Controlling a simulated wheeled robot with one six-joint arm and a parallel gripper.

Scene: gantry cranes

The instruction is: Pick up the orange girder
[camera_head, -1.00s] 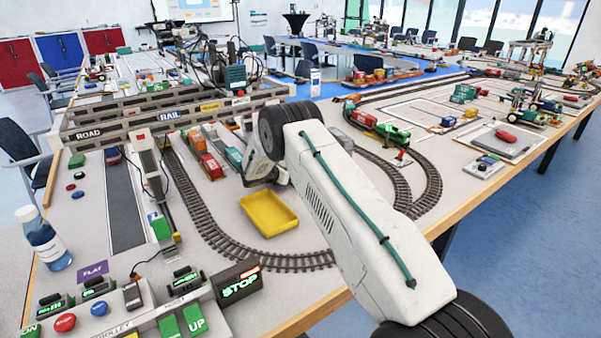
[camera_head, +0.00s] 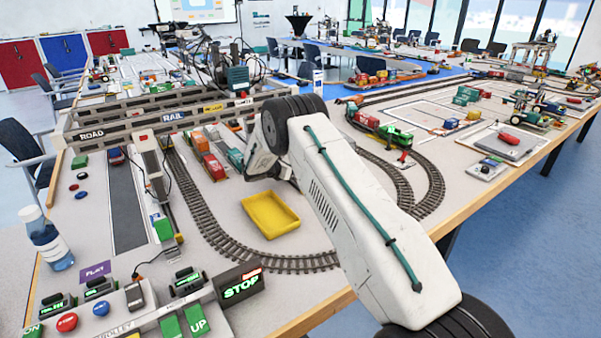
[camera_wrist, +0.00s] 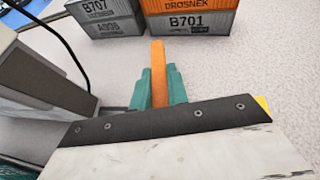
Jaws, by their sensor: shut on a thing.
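The orange girder (camera_wrist: 158,72) is a narrow orange bar in the wrist view. My gripper (camera_wrist: 157,88) has its teal fingers closed on both sides of the girder, which sticks out beyond the fingertips. The lower part of the girder is hidden by the fingers and the dark wrist plate. I cannot tell from the wrist view how high the girder is above the table. In the head view my white arm reaches over the table, and the gripper and girder are hidden behind it.
A grey crane leg (camera_wrist: 40,80) with a black cable is close at left. In the head view, a yellow tray (camera_head: 270,214) lies inside the track curve, and the gantry crane (camera_head: 175,115) spans the lanes.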

